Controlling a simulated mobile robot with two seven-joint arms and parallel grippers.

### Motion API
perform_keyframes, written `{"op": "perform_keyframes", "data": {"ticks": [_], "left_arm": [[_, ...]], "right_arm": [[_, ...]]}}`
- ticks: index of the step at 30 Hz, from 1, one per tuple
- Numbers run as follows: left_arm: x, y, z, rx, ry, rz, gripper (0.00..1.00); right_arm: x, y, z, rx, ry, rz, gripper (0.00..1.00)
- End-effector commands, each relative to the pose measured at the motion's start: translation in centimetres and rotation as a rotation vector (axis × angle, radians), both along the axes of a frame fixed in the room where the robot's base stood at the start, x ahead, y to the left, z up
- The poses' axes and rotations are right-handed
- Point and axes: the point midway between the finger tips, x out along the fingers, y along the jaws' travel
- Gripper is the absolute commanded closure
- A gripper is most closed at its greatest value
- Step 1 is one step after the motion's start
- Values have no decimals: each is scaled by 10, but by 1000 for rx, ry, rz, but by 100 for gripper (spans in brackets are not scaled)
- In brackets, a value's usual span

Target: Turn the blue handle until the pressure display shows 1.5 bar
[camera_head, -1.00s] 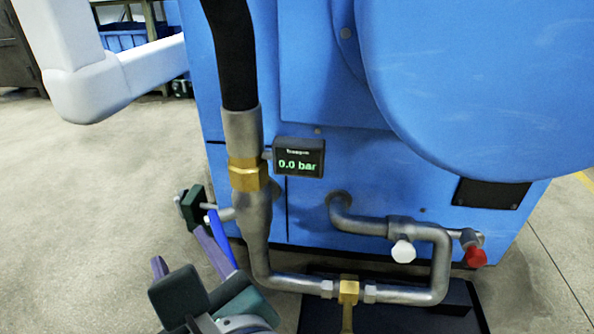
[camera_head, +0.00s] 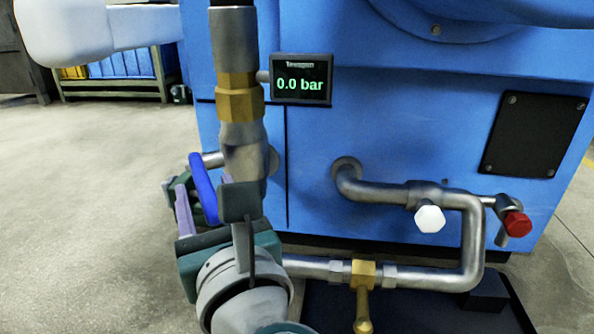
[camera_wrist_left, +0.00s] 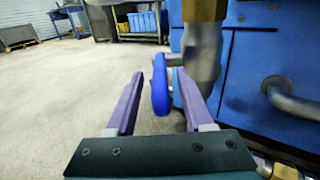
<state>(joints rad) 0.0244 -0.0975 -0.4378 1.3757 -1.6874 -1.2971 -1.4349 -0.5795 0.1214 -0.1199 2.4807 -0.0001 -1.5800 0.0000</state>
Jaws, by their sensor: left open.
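The pressure display (camera_head: 301,80) is a small black box reading 0.0 bar. My left gripper (camera_head: 183,203) is at the handle with its fingers apart, one on each side; the handle lies closer to the right finger in the wrist view. In the head view, my wrist hides part of the gripper. My right gripper is not in view.
Grey pipes run along the machine's blue front (camera_head: 420,125). A brass valve (camera_head: 363,275) sits on the lower pipe, with a white knob (camera_head: 429,219) and a red knob (camera_head: 517,224) to its right. Open floor (camera_head: 90,220) lies to the left.

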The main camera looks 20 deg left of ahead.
Motion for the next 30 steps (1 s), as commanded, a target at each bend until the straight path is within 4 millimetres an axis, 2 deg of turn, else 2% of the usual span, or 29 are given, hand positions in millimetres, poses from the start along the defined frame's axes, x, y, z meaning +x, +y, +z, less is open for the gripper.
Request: {"op": "perform_keyframes", "data": {"ticks": [1, 6, 14, 27, 28, 30], "left_arm": [[4, 5, -3, 1, -2, 2, 48], [12, 14, -1, -1, 0, 1, 48], [13, 15, 0, -1, 1, 0, 48], [13, 14, 0, -1, 1, 0, 97], [13, 14, 0, -1, 1, 0, 100], [13, 14, 0, -1, 1, 0, 100]], "right_arm": [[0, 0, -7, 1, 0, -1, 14], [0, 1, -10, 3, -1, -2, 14], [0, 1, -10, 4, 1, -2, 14], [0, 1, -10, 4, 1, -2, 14], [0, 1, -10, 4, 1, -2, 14], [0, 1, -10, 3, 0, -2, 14]]}}
